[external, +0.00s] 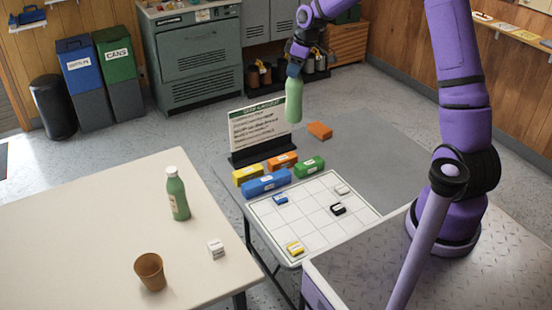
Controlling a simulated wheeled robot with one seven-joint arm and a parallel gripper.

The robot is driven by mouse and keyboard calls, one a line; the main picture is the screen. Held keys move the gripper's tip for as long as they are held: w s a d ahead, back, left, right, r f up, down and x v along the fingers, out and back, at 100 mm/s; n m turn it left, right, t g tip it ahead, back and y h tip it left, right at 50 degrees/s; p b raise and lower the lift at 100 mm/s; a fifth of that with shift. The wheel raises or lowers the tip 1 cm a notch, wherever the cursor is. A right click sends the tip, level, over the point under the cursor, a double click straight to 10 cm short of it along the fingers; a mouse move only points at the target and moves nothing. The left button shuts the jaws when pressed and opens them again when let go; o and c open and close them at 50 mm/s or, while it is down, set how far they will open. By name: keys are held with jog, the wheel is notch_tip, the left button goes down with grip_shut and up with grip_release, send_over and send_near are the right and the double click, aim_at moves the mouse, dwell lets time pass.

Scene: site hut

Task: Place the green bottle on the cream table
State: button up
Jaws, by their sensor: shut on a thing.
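My gripper (294,70) is shut on the top of a green bottle (294,102) and holds it upright above the grey table, beside the sign. The fingers hide the bottle's top. The cream table (85,230) stands at the left, apart from the held bottle. A second green bottle (178,195) with a pale cap stands upright on the cream table.
A brown cup (150,271) and a small white block (216,248) stand on the cream table; its left part is bare. The grey table (375,150) bears a sign (260,128), coloured boxes and a white grid (318,225) with small blocks.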

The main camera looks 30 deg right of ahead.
jog(key=s+a+n+g+y, duration=0.15)
jog(key=a+n, duration=0.55)
jog(key=a, duration=2.1)
jog(key=s+a+n+g, duration=0.1)
jog(key=s+a+n, duration=0.1)
jog(key=s+a, duration=0.35)
jog(key=s+a+n, duration=0.1)
jog(key=s+a, duration=0.2)
jog(key=a, duration=0.6)
jog(key=s+a+n+g, duration=0.15)
jog(key=s+a, duration=0.25)
jog(key=a, duration=0.4)
notch_tip(320, 180, down, 22)
jog(key=t, duration=0.1)
jog(key=shift+s+n, duration=0.15)
jog(key=shift+n, duration=0.2)
jog(key=shift+d+h, duration=0.15)
jog(key=shift+h, duration=0.1)
jog(key=o, duration=1.1)
